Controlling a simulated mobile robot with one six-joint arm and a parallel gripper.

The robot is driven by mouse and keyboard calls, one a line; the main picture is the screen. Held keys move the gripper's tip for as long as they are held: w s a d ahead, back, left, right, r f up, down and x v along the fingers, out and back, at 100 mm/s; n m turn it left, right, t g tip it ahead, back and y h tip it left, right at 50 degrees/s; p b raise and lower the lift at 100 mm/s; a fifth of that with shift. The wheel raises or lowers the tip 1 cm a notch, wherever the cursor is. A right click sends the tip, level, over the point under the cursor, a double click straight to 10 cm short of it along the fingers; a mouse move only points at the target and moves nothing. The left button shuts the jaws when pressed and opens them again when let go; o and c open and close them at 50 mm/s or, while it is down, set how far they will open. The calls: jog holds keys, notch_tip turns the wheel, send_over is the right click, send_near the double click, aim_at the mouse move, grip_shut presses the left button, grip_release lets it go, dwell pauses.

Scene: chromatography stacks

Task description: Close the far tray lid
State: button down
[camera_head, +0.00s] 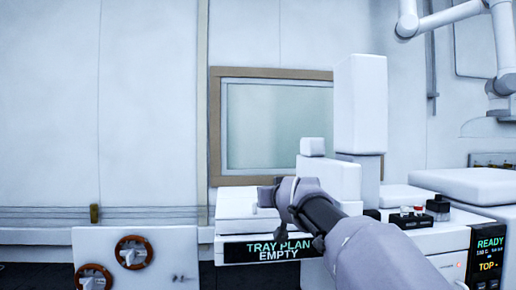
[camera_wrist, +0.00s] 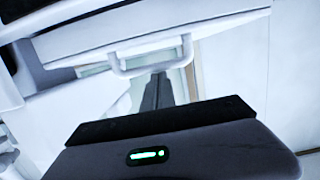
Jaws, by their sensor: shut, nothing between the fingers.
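A white tray unit (camera_head: 236,227) stands at the middle of the head view, below the framed window. My arm and gripper cover its right part. My gripper (camera_head: 268,196) is at its top, pointing left, shut and empty. In the wrist view, a white panel with a straight edge (camera_wrist: 215,24) and a pale loop handle (camera_wrist: 150,65) crosses the top; it looks like a tray lid. My shut fingers (camera_wrist: 158,80) end close to this handle in the picture; I cannot tell whether they touch it. I cannot tell how far the lid is open.
A tall white column (camera_head: 360,105) rises behind my arm. To the right are a bench with small items (camera_head: 410,219) and a "READY" display (camera_head: 488,245).

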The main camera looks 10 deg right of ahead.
jog(key=s+a+f+m+g, duration=0.1)
jog(key=s+f+g, duration=0.2)
jog(key=s+f, duration=0.6)
jog(key=s+a+f+m+g+y+p, duration=0.1)
jog(key=s+f, duration=0.8)
jog(key=s, duration=1.2)
jog(key=s+a+f+m+g+y, duration=0.1)
jog(key=s+f+g, duration=0.5)
jog(key=s, duration=0.9)
notch_tip(320, 180, down, 4)
jog(key=shift+a+r+m+p, duration=0.2)
jog(key=shift+a+m+p, duration=0.2)
jog(key=shift+a+m, duration=0.3)
jog(key=shift+d, duration=0.1)
